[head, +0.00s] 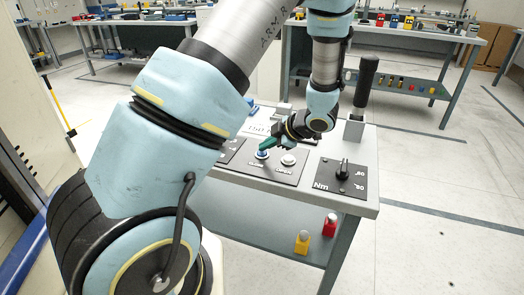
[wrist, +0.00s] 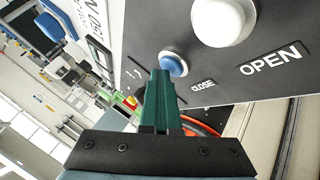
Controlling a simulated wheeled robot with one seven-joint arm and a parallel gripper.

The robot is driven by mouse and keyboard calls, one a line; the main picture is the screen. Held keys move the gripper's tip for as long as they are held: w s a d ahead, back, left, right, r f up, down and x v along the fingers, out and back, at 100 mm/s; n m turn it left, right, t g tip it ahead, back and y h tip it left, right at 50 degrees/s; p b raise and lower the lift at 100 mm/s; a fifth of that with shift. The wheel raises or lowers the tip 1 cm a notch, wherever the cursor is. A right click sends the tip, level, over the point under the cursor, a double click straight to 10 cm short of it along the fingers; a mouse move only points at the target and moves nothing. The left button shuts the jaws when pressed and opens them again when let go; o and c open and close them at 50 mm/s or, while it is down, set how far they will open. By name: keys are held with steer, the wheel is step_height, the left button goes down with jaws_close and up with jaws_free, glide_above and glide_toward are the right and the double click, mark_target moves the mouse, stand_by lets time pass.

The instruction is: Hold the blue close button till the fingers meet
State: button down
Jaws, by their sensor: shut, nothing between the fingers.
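The blue close button (wrist: 173,64) sits in a pale ring on a dark panel above the label CLOSE. In the head view the blue button (head: 262,155) is at the left of the panel's button pair. My gripper (wrist: 161,74) has green fingers that are shut together with nothing between them. Its tips overlap the lower left edge of the button in the wrist view. In the head view my gripper (head: 266,147) is at the blue button from above. I cannot tell whether the tips touch or press it.
A white open button (wrist: 222,20) is right beside the blue one; it also shows in the head view (head: 288,159). A panel with a black knob (head: 343,168) lies to the right on the grey table (head: 362,199). A black upright handle (head: 366,80) stands behind.

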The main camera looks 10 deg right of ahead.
mark_target(266, 153)
steer(key=shift+r+p, duration=0.65)
steer(key=shift+r, duration=0.15)
steer(key=shift+r, duration=0.1)
step_height(266, 153, up, 5)
steer(key=p, duration=0.5)
